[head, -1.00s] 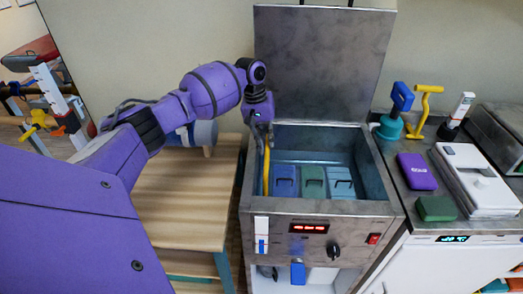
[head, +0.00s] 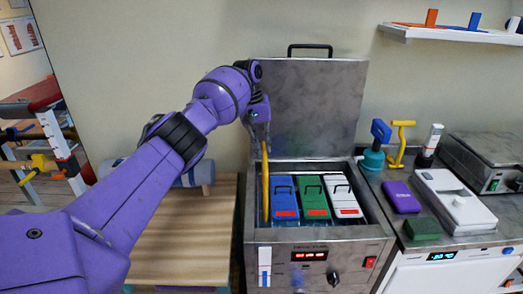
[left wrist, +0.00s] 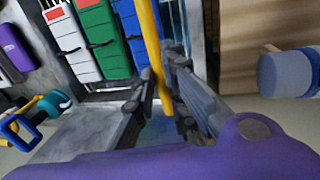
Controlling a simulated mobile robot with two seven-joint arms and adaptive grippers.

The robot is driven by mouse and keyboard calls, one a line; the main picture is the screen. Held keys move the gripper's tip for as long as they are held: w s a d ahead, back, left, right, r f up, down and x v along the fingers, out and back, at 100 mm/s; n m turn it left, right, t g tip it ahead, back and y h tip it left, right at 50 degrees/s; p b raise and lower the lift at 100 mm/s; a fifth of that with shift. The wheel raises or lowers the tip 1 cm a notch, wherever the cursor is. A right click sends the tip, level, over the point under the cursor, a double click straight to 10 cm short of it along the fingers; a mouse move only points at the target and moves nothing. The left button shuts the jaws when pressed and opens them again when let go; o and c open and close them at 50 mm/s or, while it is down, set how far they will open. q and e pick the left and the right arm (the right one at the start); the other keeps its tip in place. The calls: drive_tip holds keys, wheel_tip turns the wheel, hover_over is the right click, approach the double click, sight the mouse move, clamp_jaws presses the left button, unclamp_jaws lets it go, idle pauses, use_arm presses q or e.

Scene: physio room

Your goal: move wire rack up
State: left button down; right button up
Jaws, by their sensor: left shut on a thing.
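The wire rack shows mainly by its upright yellow handle (head: 265,185) at the left side of the open metal tank (head: 320,231). Blue (head: 285,196), green (head: 314,197) and white (head: 343,195) packs stand side by side in the tank, their tops near rim height. They hide most of the rack's wires. My left gripper (head: 261,138) is shut on the top of the yellow handle, above the tank's left back. In the left wrist view the yellow handle (left wrist: 149,40) runs between the two fingers. My right gripper is not in view.
The raised tank lid (head: 312,105) stands behind my left gripper. A wooden table (head: 180,245) is at the left. The right counter holds a purple box (head: 401,196), a green block (head: 422,229) and a white device (head: 455,200). The air above the packs is clear.

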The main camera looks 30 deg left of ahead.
use_arm(q)
drive_tip(key=shift+w+r, duration=0.1)
drive_tip(key=shift+r, duration=0.2)
drive_tip(key=c, duration=2.1)
unclamp_jaws()
drive_tip(key=shift+d, duration=0.1)
drive_tip(key=r, duration=0.4)
drive_tip(key=s+a+r, duration=0.1)
drive_tip(key=r, duration=0.2)
drive_tip(key=a+r, duration=0.1)
drive_tip(key=r, duration=0.3)
drive_tip(key=shift+s+r, duration=0.2)
drive_tip(key=shift+r, duration=0.15)
